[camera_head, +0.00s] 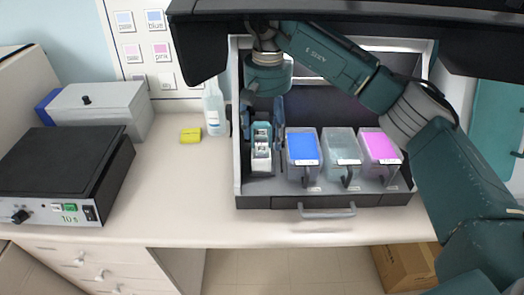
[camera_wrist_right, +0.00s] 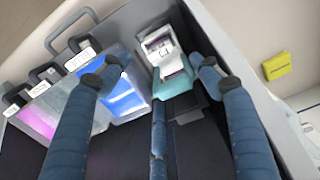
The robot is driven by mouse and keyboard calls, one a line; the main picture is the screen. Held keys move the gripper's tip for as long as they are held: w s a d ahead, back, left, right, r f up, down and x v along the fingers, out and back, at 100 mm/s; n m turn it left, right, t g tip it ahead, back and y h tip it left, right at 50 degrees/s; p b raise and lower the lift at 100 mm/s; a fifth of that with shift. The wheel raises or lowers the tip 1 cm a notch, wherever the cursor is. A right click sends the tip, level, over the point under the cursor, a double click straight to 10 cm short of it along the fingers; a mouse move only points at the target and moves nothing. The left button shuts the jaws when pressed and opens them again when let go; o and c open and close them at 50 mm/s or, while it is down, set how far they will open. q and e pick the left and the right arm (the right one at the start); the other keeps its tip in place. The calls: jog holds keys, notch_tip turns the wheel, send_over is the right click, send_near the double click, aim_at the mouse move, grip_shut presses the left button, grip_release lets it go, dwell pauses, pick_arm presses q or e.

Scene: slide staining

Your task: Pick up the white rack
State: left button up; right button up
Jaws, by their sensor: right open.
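The white rack (camera_head: 261,157) stands at the left end of the grey tray, left of the blue staining container. It also shows in the right wrist view (camera_wrist_right: 165,55), with a teal part (camera_wrist_right: 175,88) at its near end. My right gripper (camera_head: 264,113) reaches down over the rack. Its two dark fingers are open, one on each side of the rack, and in the wrist view the gripper (camera_wrist_right: 163,70) has a gap around it. I cannot tell whether a finger touches the rack. My left gripper is not in view.
The grey tray (camera_head: 325,201) also holds blue (camera_head: 304,146), clear (camera_head: 342,148) and pink (camera_head: 380,145) containers with handles, close to the right of the rack. A bottle (camera_head: 215,112) and yellow block (camera_head: 190,135) stand left. The counter front-left is clear; a hotplate (camera_head: 62,165) is farther left.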

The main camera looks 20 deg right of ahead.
aim_at(267, 145)
jog(key=f+p, duration=0.1)
jog(key=f, duration=0.1)
jog(key=f+p, duration=0.1)
jog(key=shift+s+f, duration=0.2)
jog(key=shift+f, duration=0.7)
jog(key=c, duration=0.9)
